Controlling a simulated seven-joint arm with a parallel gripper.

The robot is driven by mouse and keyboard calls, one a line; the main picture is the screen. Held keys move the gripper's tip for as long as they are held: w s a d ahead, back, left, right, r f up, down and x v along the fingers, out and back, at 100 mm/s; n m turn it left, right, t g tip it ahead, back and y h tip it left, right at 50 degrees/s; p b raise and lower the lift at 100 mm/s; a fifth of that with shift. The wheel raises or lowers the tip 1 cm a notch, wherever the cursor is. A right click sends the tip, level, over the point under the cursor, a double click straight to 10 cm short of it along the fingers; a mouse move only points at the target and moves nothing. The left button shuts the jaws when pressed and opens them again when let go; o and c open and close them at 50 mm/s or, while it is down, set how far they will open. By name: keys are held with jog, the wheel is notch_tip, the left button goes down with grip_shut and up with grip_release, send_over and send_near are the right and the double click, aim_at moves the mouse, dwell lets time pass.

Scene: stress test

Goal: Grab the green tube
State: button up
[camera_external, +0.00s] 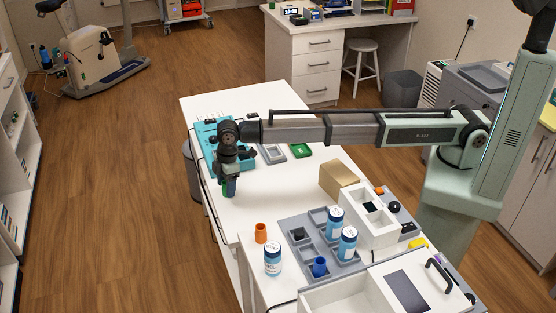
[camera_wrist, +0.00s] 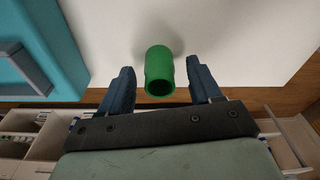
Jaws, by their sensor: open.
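The green tube (camera_wrist: 159,72) shows in the wrist view as a short hollow cylinder with its open end facing the camera. It is between and slightly beyond the fingertips of my gripper (camera_wrist: 161,82). The blue fingers are spread apart, with a visible gap on each side of the tube. In the external view my gripper (camera_external: 229,190) points down at the left edge of the white table (camera_external: 270,195). A little green of the tube (camera_external: 225,189) shows there, mostly hidden behind the fingers.
A teal tray (camera_external: 207,134) is close behind my gripper. An orange cup (camera_external: 261,233), a labelled bottle (camera_external: 272,258) and a grey holder (camera_external: 297,236) with more bottles and a blue cup (camera_external: 319,266) stand nearer the camera. A cardboard box (camera_external: 338,179) is to the right.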

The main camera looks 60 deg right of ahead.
jog(key=c, duration=1.1)
